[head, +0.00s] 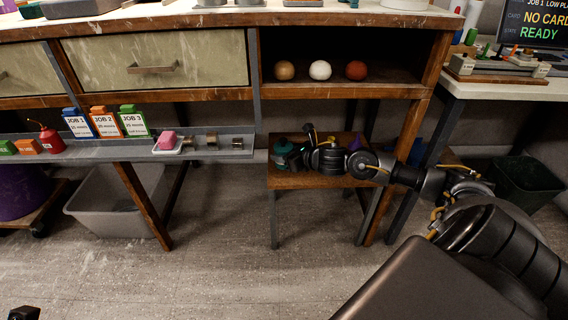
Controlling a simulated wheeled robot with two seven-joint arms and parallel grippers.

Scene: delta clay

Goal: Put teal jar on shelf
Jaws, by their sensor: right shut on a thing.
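The teal jar (280,146) is at the left side of the small wooden stool (318,181) under the bench. My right arm reaches in from the right, and my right gripper (291,156) is shut on the jar. The gripper covers part of the jar, so whether its base touches the stool top is hard to tell. The open shelf (340,82) in the bench above holds three balls: tan, white and red. A dark tip of my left gripper (24,313) shows at the bottom left corner; its jaws cannot be made out.
A purple object (354,144) stands on the stool behind my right arm. A grey ledge (215,143) left of the stool holds job cards, a red oil can and a pink block. A grey bin (115,205) stands below. The floor in front is clear.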

